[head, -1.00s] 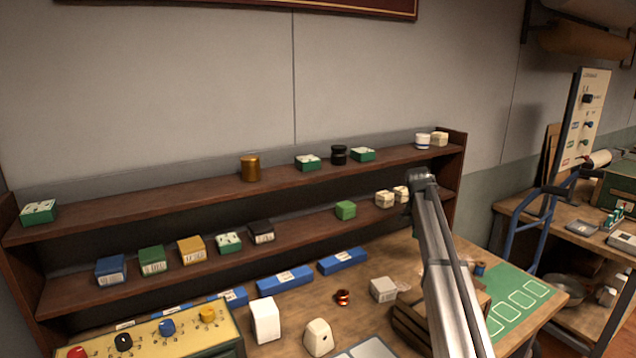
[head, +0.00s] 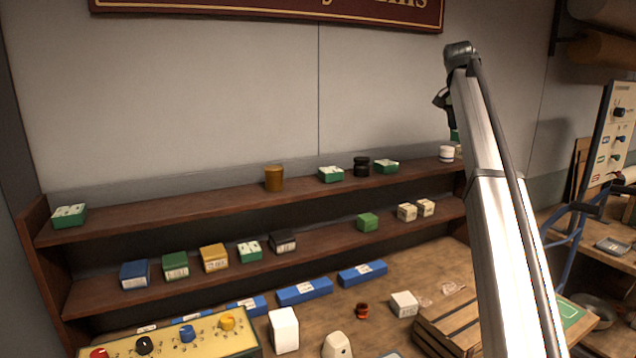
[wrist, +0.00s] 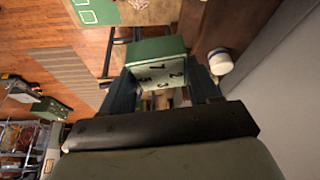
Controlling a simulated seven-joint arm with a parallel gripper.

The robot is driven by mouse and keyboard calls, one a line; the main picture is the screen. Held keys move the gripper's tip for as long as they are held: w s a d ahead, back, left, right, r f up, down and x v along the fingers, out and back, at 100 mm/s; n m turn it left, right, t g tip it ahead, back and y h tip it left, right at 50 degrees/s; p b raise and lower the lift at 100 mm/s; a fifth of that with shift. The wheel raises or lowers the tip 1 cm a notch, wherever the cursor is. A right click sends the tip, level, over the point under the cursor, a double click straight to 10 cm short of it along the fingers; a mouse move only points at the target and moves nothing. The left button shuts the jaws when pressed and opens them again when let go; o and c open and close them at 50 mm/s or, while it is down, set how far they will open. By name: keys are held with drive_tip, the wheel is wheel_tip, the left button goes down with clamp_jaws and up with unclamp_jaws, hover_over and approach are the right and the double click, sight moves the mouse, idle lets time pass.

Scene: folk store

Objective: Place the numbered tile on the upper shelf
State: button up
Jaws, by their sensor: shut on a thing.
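In the wrist view my gripper (wrist: 162,82) is shut on a numbered tile (wrist: 155,76), green with a white face bearing dark digits. In the head view the gripper (head: 444,101) is raised above the right end of the upper shelf (head: 225,194), partly hidden by my arm. Only a sliver of green from the held tile (head: 454,135) shows beside the arm. The upper shelf is dark wood.
A long bare stretch lies left of the tin. The lower shelf (head: 325,237) carries several coloured boxes. A wooden crate (head: 446,323) stands below right.

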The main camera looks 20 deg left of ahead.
drive_tip(key=r, duration=0.2)
drive_tip(key=a+r, duration=0.1)
drive_tip(key=r, duration=0.1)
drive_tip(key=shift+s, duration=0.1)
drive_tip(key=s+a+n+y, duration=0.1)
drive_tip(key=s+a+n, duration=0.3)
drive_tip(key=a, duration=0.7)
drive_tip(key=s+a+n+y, duration=0.1)
drive_tip(key=s+a, duration=0.4)
drive_tip(key=a, duration=0.7)
drive_tip(key=s+a+n+y, duration=0.1)
drive_tip(key=s+a+n, duration=0.3)
drive_tip(key=a, duration=0.7)
drive_tip(key=s+a+n+y, duration=0.2)
drive_tip(key=s+a+n, duration=0.5)
drive_tip(key=s+a, duration=1.75)
drive_tip(key=shift+y, duration=0.3)
drive_tip(key=shift+a+f, duration=0.15)
drive_tip(key=shift+f, duration=3.65)
drive_tip(key=shift+a+f, duration=0.1)
drive_tip(key=shift+f, duration=3.65)
drive_tip(key=shift+f, duration=0.1)
